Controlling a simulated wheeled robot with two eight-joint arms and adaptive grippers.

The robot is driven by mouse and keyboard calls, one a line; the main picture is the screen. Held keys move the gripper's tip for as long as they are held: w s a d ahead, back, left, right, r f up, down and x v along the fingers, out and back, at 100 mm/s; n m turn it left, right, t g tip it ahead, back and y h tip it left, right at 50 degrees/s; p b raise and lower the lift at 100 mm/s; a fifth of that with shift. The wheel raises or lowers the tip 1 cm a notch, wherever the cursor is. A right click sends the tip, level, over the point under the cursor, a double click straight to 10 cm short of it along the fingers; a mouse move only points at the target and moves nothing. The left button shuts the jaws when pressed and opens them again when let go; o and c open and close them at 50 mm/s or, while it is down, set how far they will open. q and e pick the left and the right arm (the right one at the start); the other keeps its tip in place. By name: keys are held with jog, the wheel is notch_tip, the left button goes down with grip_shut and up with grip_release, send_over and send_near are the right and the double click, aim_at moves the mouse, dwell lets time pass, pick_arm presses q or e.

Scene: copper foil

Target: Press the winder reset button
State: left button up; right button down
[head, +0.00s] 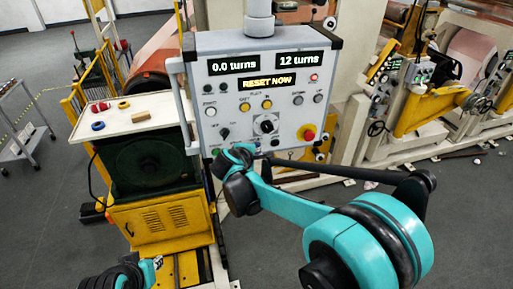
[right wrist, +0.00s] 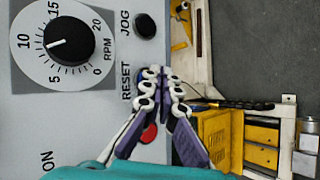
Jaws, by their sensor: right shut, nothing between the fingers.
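A grey control panel (head: 240,112) shows "0.0 turns", "12 turns" and a lit "RESET NOW" sign. In the right wrist view the RESET label (right wrist: 126,80) stands beside a small bluish button (right wrist: 145,76), mostly hidden behind my fingertips. My right gripper (right wrist: 165,78) is shut and empty, its tips at this button; I cannot tell whether they touch it. In the head view my right gripper (head: 238,157) covers part of the panel's lower edge.
Beside the RESET button are a black JOG button (right wrist: 146,25), a red button (right wrist: 149,133) and the RPM dial (right wrist: 55,43). A red stop knob (head: 308,132) is at the panel's lower right. A white-topped table (head: 110,122) with small parts stands to the left.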

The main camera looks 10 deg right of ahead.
jog(key=shift+w, duration=0.5)
dwell(0.4)
jog(key=shift+s, duration=0.9)
jog(key=s, duration=0.5)
dwell(0.4)
dwell(0.9)
